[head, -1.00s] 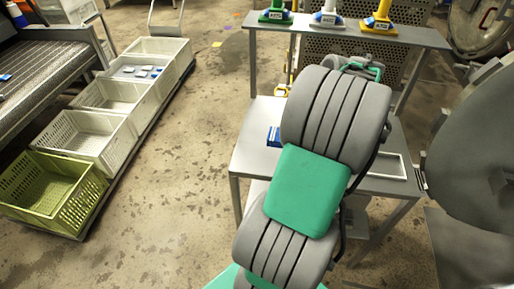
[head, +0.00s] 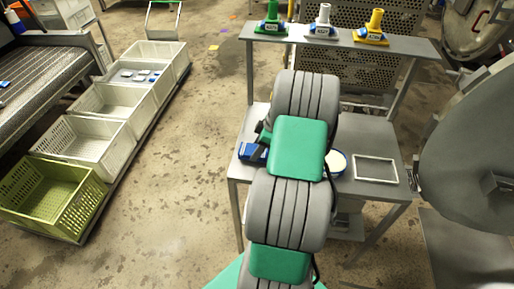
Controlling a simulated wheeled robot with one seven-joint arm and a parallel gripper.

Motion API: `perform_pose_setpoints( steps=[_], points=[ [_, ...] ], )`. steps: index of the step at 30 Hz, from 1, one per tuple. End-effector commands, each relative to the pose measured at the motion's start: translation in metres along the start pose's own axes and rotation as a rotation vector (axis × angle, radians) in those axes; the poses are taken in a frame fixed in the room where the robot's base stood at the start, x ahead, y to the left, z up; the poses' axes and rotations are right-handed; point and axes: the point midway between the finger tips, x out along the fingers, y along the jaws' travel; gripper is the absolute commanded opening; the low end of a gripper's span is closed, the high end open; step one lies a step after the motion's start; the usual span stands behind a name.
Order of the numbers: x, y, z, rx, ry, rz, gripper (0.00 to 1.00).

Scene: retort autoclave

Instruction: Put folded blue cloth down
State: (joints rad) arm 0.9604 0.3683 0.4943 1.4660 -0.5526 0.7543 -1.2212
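A blue item (head: 252,152), which looks like the folded blue cloth, shows at the left edge of the grey table (head: 360,196). My gripper is mostly hidden behind my arm; a dark and green part of the wrist end (head: 264,133) shows just above and right of the blue item. The fingertips are not visible. I cannot tell whether the gripper touches or holds the blue item, or whether the item rests on the tabletop.
A white round container (head: 337,161) and a white rectangular frame (head: 376,158) are on the table's right. A shelf (head: 290,40) above carries green, white and yellow bottles. A large grey round door (head: 475,150) is at right. Crates (head: 50,195) line the left floor.

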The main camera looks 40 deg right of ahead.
Motion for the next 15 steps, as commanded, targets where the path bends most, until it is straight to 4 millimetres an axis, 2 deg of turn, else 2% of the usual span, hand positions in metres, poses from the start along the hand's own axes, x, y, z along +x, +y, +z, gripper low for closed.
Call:
perform_pose_setpoints(
  steps=[3,12,13,15],
  points=[
    [0.0083,0.0008,0.0034,-0.002,0.000,0.002,0.13],
    [0.0136,0.0007,0.0058,-0.002,0.000,0.002,0.13],
    [0.0118,0.0008,0.0051,-0.002,0.000,0.003,0.61],
    [0.0115,0.0007,0.0049,-0.002,0.000,0.002,0.66]
  ],
)
